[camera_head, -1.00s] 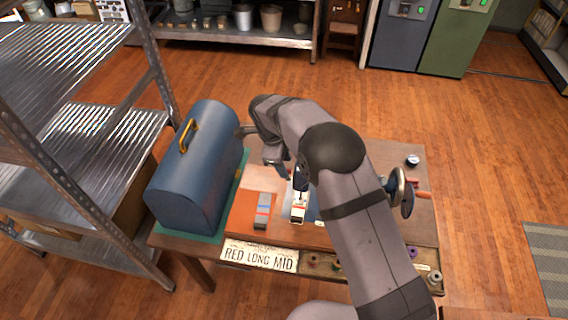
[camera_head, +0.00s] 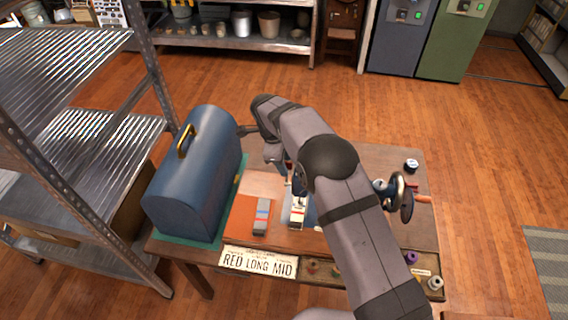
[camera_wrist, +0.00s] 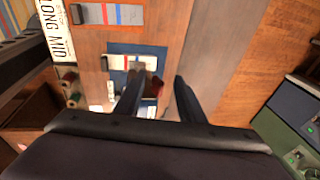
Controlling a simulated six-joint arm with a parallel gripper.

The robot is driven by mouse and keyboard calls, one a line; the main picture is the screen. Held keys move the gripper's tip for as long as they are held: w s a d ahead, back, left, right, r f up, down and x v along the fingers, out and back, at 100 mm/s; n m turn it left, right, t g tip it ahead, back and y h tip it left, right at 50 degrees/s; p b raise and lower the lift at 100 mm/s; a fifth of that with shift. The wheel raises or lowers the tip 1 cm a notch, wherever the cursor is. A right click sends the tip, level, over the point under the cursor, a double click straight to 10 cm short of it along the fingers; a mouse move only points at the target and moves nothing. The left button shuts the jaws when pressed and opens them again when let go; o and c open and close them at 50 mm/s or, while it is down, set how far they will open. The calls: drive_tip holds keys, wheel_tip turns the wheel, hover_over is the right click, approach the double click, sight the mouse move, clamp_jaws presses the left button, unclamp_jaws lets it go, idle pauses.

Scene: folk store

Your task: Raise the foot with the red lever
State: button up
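A sewing machine stands on a wooden table (camera_head: 385,160), mostly hidden behind my arm. Its handwheel (camera_head: 405,198) shows to the right of the arm, and its pale needle-end bed (camera_head: 298,214) shows to the left. My gripper (camera_head: 281,168) points down at the needle end. In the wrist view my gripper (camera_wrist: 160,80) has its two fingers apart. A small dark red part (camera_wrist: 154,87) shows between them, close to the left finger; I cannot tell whether it is the lever or whether anything touches it. The foot is not clearly visible.
A blue domed case (camera_head: 195,175) stands left of my gripper. A grey block with coloured stripes (camera_head: 262,216) lies on the orange area. The sign RED LONG MID (camera_head: 258,262) is at the table's front, beside a tray of spools (camera_head: 425,272). Metal shelving (camera_head: 75,130) stands left.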

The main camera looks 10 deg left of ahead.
drive_tip(key=shift+w, duration=0.1)
drive_tip(key=shift+w+f+b, duration=0.3)
drive_tip(key=shift+w+f, duration=0.1)
drive_tip(key=shift+w, duration=0.15)
idle(0.3)
drive_tip(key=shift+s+f, duration=0.1)
idle(0.5)
drive_tip(key=p+v, duration=0.3)
drive_tip(key=v, duration=0.5)
idle(0.5)
idle(0.7)
